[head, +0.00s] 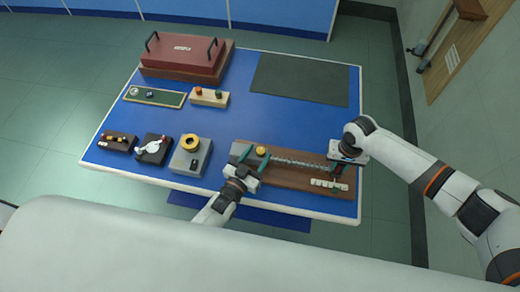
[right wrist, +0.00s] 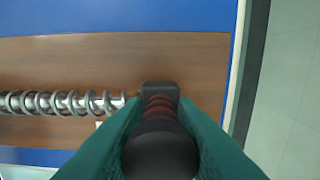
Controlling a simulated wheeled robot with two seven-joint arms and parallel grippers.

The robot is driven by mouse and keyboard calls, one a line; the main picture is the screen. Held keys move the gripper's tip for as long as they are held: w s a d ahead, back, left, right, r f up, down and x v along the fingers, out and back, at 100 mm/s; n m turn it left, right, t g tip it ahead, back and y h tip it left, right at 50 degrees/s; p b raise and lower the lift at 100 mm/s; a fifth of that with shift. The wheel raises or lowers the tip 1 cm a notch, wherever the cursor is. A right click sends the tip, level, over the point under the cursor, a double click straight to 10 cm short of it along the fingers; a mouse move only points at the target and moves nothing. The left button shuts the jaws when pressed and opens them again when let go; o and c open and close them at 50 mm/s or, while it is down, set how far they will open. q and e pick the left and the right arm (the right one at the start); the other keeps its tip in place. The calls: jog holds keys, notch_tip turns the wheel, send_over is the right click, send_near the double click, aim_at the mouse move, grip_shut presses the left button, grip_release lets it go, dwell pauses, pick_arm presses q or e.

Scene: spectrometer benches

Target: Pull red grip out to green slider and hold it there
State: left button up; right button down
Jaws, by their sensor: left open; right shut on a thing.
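A brown wooden board (head: 285,180) lies along the front right of the blue table, with a coiled metal spring (head: 300,162) stretched along it. The spring also shows in the right wrist view (right wrist: 62,102), ending left of the grip. My right gripper (head: 337,167) is over the board's right end. In the right wrist view its teal fingers (right wrist: 160,118) are shut on the dark red ribbed grip (right wrist: 160,103). My left gripper (head: 255,157) is open at the board's left end, close to a yellow knob (head: 261,151). I cannot clearly make out the green slider.
A pale strip (head: 328,185) lies on the board's front right. Left of the board stand a grey box with a yellow ring (head: 190,157) and small dark devices (head: 153,149). A red handled case (head: 183,52) is behind. A dark mat (head: 300,80) lies bare at the back right.

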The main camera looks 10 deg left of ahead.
pick_arm(q)
jog(key=v, duration=0.9)
jog(key=shift+s+a, duration=0.2)
jog(key=shift+s, duration=0.05)
